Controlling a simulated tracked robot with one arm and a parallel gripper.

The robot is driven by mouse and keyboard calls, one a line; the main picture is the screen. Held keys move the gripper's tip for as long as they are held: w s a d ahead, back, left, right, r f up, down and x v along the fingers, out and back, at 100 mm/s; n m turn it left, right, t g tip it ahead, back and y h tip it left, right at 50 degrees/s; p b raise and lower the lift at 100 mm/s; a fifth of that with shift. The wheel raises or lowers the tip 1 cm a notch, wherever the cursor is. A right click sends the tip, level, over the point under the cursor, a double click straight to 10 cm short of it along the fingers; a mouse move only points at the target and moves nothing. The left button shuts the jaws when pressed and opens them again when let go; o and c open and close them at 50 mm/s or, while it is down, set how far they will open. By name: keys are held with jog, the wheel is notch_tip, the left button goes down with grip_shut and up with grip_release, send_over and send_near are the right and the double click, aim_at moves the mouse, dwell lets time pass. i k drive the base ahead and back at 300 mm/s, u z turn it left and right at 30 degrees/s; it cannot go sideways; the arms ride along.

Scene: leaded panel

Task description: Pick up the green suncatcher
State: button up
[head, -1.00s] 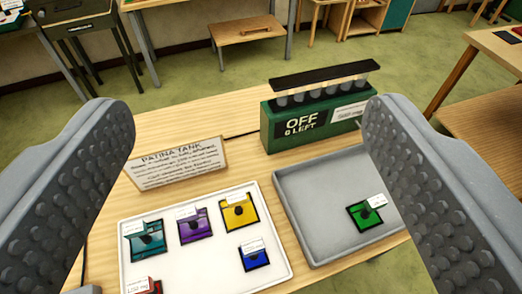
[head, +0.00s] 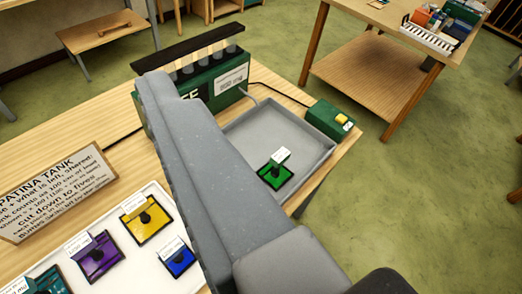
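The green suncatcher (head: 270,179) is a small dark-framed green square with a black knob and a white tag. It lies flat in the grey tray (head: 322,155), toward the tray's front, in the head view. One large grey finger of my gripper (head: 168,115) crosses the middle of the view, with its tip up and left. It covers the tray's left part and passes just left of the suncatcher in the picture, without visible contact. The other finger does not show, so the gap between them cannot be judged. Nothing is seen held.
A white tray (head: 150,266) at lower left holds yellow (head: 158,224), purple (head: 98,262), blue (head: 184,264) and teal (head: 45,284) suncatchers.

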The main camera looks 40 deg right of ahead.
aim_at(273, 173)
jog(key=k, duration=1.3)
jog(key=z, duration=0.6)
jog(key=i, duration=1.9)
jog(key=u, duration=0.55)
